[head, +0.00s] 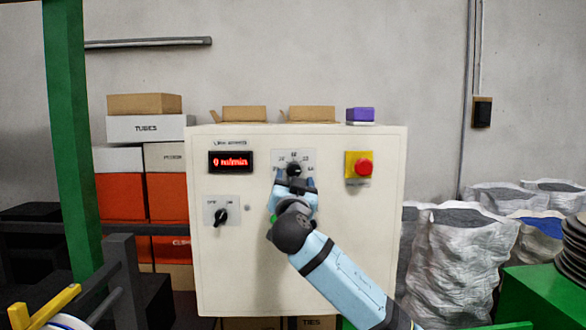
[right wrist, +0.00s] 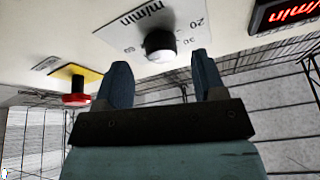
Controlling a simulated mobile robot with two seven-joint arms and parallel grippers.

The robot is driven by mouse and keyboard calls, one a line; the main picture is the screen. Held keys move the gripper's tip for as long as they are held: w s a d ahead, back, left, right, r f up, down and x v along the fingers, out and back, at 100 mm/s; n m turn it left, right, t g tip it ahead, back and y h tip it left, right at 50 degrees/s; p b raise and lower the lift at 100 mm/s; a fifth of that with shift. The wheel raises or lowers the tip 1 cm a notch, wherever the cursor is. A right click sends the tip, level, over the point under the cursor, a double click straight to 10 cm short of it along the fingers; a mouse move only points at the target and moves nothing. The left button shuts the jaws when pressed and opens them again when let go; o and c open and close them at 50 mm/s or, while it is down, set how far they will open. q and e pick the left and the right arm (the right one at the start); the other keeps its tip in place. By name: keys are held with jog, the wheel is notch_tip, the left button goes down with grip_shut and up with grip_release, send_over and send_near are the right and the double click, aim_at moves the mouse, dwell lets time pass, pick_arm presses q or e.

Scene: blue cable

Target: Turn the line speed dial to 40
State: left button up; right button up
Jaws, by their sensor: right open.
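The line speed dial is a black knob (head: 294,169) on a pale scale plate in the upper middle of the cream control panel (head: 240,270). In the right wrist view the knob (right wrist: 159,44) with its white front sits beyond my fingertips. My right gripper (head: 293,180) is just in front of the dial and hides its lower part. In the right wrist view my right gripper (right wrist: 162,78) is open, its two fingers apart and nothing between them. The knob appears just past the gap. The red display (head: 231,162) reads 0 m/min. My left gripper is not in view.
A red emergency button (head: 364,167) on a yellow plate is right of the dial. A black rotary switch (head: 220,216) is lower left. A purple box (head: 360,115) and open cartons stand on top of the panel. White sacks (head: 461,250) are at the right.

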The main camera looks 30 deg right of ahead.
aim_at(294, 174)
jog(key=shift+p+x, duration=0.35)
jog(key=shift+x, duration=1.15)
jog(key=shift+c, duration=0.3)
jog(key=c, duration=0.9)
